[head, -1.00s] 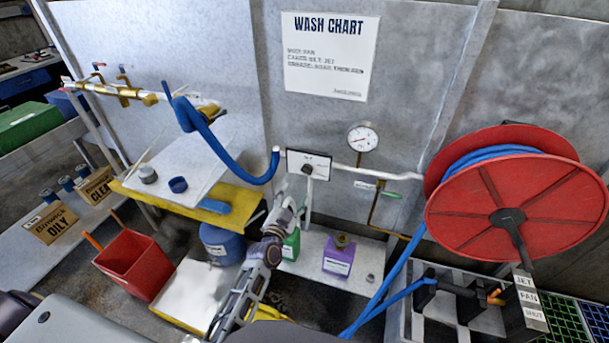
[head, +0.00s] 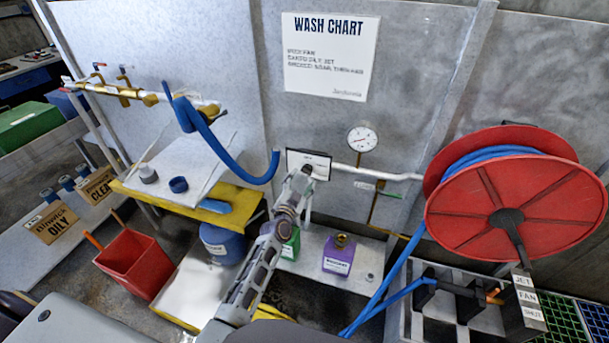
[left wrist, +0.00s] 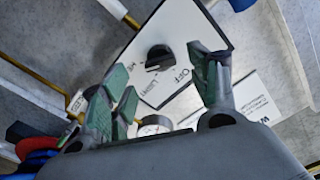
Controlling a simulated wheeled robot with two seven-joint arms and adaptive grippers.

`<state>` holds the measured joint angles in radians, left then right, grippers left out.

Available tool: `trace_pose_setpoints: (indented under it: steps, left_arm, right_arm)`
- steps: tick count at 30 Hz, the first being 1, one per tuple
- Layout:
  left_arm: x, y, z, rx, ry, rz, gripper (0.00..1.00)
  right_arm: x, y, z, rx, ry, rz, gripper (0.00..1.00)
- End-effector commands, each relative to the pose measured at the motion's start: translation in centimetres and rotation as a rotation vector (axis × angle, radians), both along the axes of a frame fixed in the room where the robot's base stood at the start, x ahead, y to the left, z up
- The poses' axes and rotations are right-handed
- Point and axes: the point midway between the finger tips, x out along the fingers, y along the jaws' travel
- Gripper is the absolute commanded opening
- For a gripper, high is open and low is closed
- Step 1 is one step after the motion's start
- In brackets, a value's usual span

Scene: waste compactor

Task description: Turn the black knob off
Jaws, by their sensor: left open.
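The black knob (left wrist: 159,57) sits on a white plate with a dark border (left wrist: 190,25) in the left wrist view. Lettering including "OFF" is beside the knob. In the head view the plate (head: 322,162) is on the grey wall, and my arm covers part of it. My left gripper (left wrist: 165,85) is open, its green-padded fingers on either side of the knob in the picture. Whether they touch it cannot be told. In the head view the left gripper (head: 301,178) is at the plate's lower edge. My right gripper is not in view.
A white pipe with a pressure gauge (head: 362,139) runs right of the plate. A blue hose (head: 235,160) hangs at its left. A red hose reel (head: 515,205) stands at the right. A purple container (head: 339,255) stands on the shelf below.

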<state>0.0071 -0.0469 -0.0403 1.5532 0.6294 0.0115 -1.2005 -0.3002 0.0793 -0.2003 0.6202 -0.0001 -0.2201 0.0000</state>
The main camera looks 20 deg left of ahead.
Motion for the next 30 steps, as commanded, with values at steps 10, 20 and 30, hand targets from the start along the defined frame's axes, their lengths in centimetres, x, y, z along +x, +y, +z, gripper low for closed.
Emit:
trace_pose_setpoints:
  steps: [10,20,30]
  left_arm:
    - [2.8,-0.1,0.0,0.0,0.0,-0.001,0.61]
    - [4.3,-0.1,0.1,0.0,-0.001,-0.001,0.61]
    - [4.5,-0.1,0.0,0.0,0.0,0.0,0.61]
  right_arm:
    - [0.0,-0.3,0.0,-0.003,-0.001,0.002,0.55]
    - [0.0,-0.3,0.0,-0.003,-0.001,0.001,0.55]
    - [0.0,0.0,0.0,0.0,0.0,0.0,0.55]
